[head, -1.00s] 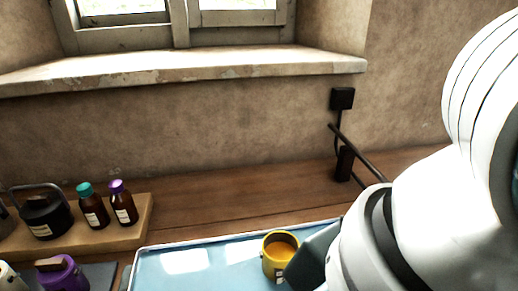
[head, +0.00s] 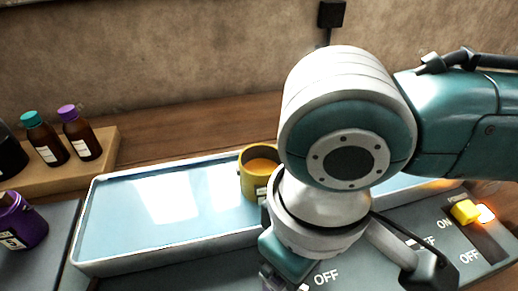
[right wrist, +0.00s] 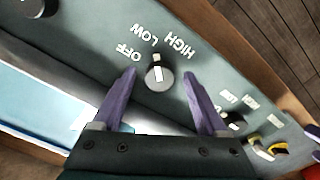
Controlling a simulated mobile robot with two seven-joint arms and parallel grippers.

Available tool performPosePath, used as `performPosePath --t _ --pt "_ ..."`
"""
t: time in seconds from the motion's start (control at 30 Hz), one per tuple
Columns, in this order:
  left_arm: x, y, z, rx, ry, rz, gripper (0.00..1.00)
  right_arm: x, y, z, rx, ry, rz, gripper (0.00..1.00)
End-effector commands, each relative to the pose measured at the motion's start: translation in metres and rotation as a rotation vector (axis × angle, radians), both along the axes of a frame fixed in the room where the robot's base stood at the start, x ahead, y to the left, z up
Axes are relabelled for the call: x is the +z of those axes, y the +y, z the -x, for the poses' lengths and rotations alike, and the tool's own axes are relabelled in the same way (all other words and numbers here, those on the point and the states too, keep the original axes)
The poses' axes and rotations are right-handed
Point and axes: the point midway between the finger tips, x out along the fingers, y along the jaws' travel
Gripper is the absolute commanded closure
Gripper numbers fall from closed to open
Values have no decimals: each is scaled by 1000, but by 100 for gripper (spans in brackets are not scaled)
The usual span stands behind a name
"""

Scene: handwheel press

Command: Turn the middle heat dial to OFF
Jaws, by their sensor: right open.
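A black round dial (right wrist: 160,80) with a white mark on its face sits on the grey-green panel in the right wrist view, with OFF, LOW and HIGH printed around it. Its white mark points away from my gripper, toward the LOW and HIGH side rather than at OFF. My right gripper (right wrist: 158,74) is open, with one purple finger on each side of the dial; contact cannot be told. In the head view my right arm hides most of the panel (head: 342,277) and the dials.
Other dark knobs (right wrist: 36,7) (right wrist: 232,121) flank this dial. A yellow switch (head: 464,211) with ON and OFF labels and a lit lamp is at right. Behind the panel, a blue tray (head: 130,215) holds a yellow mug (head: 252,185). Bottles (head: 82,135) stand at left.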

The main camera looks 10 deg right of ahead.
Motion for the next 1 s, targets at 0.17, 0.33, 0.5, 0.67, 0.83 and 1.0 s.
performPosePath --t 0.17,0.33,0.5,0.67,0.83,1.0 --pt "-1 0 0 0 1 0 0 -6 0 0 1 -1 -1 24" --pt "-1 0 0 0 1 0 0 -6 0 0 1 -1 -1 24" --pt "-1 0 0 1 1 1 0 -6 0 0 1 -1 -1 43" --pt "-1 -1 0 3 2 4 0 -6 0 0 1 -1 -1 61" --pt "-1 -2 1 6 2 9 0 -6 0 0 1 -1 -1 80" --pt "-1 -3 1 6 2 10 0 -5 0 0 1 -1 -1 99"
